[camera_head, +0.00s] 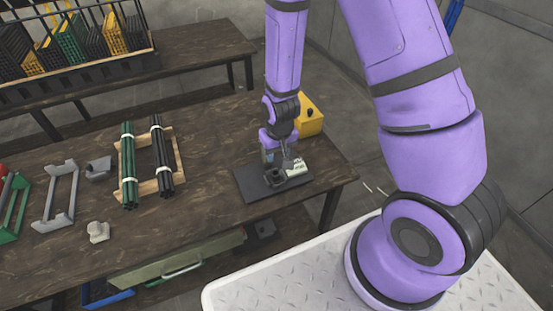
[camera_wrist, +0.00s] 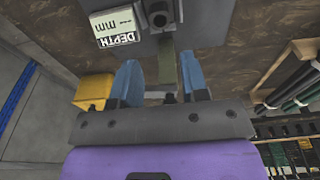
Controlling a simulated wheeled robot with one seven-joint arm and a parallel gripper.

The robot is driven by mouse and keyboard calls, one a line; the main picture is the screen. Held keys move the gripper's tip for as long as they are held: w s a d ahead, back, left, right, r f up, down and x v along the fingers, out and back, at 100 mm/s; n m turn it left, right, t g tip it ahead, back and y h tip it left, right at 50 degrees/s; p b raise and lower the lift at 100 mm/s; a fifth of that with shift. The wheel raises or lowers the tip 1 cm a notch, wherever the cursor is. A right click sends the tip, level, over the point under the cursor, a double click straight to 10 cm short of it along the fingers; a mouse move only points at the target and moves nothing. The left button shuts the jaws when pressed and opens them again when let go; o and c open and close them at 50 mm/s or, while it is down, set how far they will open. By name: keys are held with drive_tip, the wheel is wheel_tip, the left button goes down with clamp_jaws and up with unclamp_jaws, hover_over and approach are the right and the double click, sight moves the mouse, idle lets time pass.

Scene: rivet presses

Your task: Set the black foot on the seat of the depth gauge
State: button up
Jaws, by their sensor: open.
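The depth gauge stands on a dark plate (camera_head: 258,190) near the table's right end. Its pale label (camera_head: 295,167) is also in the wrist view (camera_wrist: 115,26), reading "DEPTH mm". I cannot tell which part is the black foot and which the seat. My gripper (camera_head: 269,156) points down just above the block. In the wrist view its blue fingers (camera_wrist: 160,66) are apart, with an olive-grey strip (camera_wrist: 167,68) visible between them.
A yellow box (camera_head: 311,118) stands behind the gauge. A wooden rack (camera_head: 150,170) with green and black rods, a grey bracket (camera_head: 98,168), a grey frame (camera_head: 60,196) and a pale block (camera_head: 97,232) are to the left. The table between rack and plate is clear.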

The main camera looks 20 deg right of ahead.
drive_tip(key=shift+s+r, duration=0.1)
drive_tip(key=shift+r, duration=0.65)
wheel_tip(320, 180, up, 22)
drive_tip(key=s+d+r+t, duration=0.1)
drive_tip(key=s+d+t, duration=0.1)
drive_tip(key=s+d, duration=0.1)
drive_tip(key=s+d+r+t, duration=0.1)
drive_tip(key=s+d+r, duration=0.1)
drive_tip(key=s+r, duration=0.5)
drive_tip(key=s+d+r, duration=0.2)
drive_tip(key=s+r, duration=0.6)
drive_tip(key=s, duration=0.1)
drive_tip(key=shift+s+r+t, duration=0.15)
drive_tip(key=shift+s+t, duration=0.2)
drive_tip(key=shift+t, duration=0.05)
drive_tip(key=shift+a, duration=0.1)
